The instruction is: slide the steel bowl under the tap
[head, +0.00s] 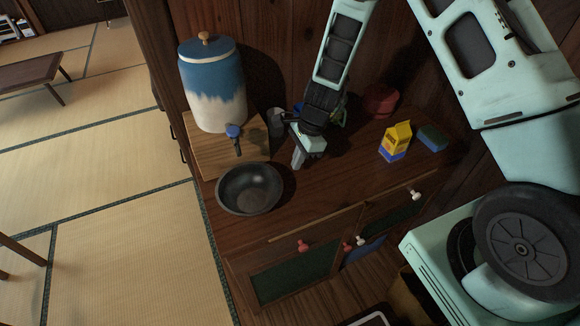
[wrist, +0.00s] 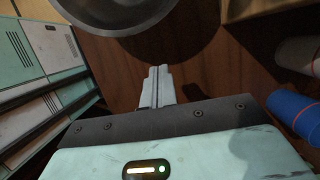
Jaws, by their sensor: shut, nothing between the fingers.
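The steel bowl (head: 250,190) is dark grey and empty, and sits upright on the cabinet top near its left front edge. The tap (head: 235,138) has a blue knob and juts from the front of a blue-and-white dispenser (head: 212,90) that stands on a wooden block (head: 195,145). The bowl lies in front of the block, nearer the cabinet's front edge than the tap. My gripper (head: 298,160) is shut and empty, pointing down to the right of the bowl and apart from it. In the wrist view the bowl (wrist: 118,20) shows at the top, beyond my shut fingertips (wrist: 158,72).
Behind my gripper are a grey cup (head: 275,121) and a red round pot (head: 380,101). A blue cylinder (wrist: 297,112) lies right in the wrist view.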

